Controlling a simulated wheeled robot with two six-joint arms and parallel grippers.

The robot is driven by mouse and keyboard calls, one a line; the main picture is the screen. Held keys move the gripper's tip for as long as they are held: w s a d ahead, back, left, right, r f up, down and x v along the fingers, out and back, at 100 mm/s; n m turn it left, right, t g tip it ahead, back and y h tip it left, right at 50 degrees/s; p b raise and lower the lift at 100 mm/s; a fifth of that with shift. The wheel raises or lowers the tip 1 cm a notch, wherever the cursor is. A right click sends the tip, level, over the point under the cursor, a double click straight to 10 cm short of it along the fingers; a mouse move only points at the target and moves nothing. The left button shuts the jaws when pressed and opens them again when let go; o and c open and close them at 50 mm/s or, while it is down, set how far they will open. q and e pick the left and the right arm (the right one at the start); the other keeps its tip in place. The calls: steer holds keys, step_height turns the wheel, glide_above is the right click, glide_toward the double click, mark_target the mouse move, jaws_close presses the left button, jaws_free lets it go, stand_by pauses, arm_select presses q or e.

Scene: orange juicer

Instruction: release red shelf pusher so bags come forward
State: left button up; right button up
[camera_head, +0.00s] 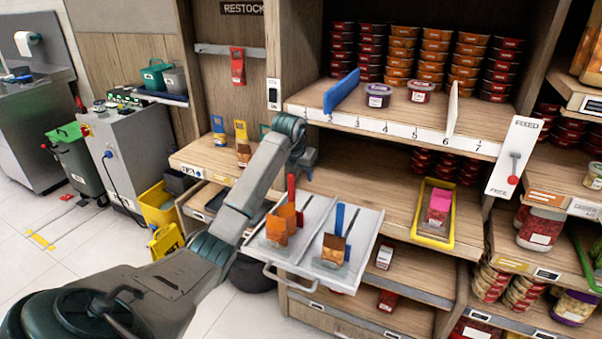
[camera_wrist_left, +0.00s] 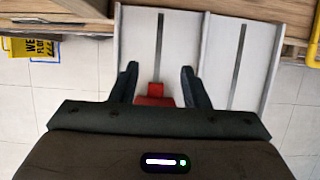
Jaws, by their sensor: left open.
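A pull-out white two-lane tray (camera_head: 368,232) stands out from the shelf in the head view. Its left lane holds a red pusher (camera_head: 291,188) with orange-brown bags (camera_head: 277,229) in front of it. Its right lane holds a blue pusher (camera_head: 340,218) with a brown bag (camera_head: 333,249). My left gripper (camera_head: 306,160) is above and behind the red pusher. In the left wrist view its fingers (camera_wrist_left: 158,85) are apart, with the red pusher (camera_wrist_left: 154,94) between them near their lower part. I cannot tell whether they touch it. The bags are not seen there. My right gripper is not in view.
A yellow bin (camera_head: 420,236) with a pink item stands right of the tray. Above are a blue divider (camera_head: 341,91), a white divider (camera_head: 452,111) and stacked tubs (camera_head: 400,58). A lever panel (camera_head: 512,160) hangs at the right. Floor to the left is partly clear.

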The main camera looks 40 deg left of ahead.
arm_select(q)
steer(key=a+b+v, duration=0.1)
steer(key=b+v, duration=0.1)
steer(key=v, duration=0.8)
steer(key=shift+s+d+r+b, duration=0.2)
steer(key=shift+d+r+b, duration=0.15)
steer(key=shift+d, duration=0.15)
steer(key=shift+f, duration=0.1)
